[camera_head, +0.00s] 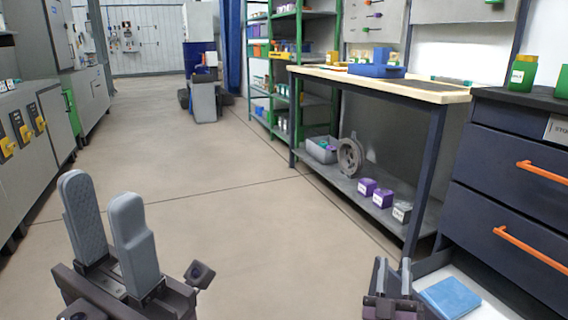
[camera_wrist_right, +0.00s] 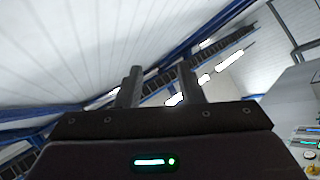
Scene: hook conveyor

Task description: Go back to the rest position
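My left gripper (camera_head: 100,192) is at the lower left of the head view, its two grey fingers pointing up with a narrow gap between them. It holds nothing and is over bare floor. My right gripper (camera_head: 393,264) is low at the bottom right of the head view, in front of the workbench and drawer cabinet. In the right wrist view its two fingers (camera_wrist_right: 160,80) stand apart with only the ceiling behind them, so it is open and empty.
A workbench (camera_head: 400,86) with a blue bin (camera_head: 376,71) stands at the right. A dark drawer cabinet (camera_head: 510,185) with orange handles is close to my right gripper. Grey machines line the left. The floor (camera_head: 210,180) between is clear.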

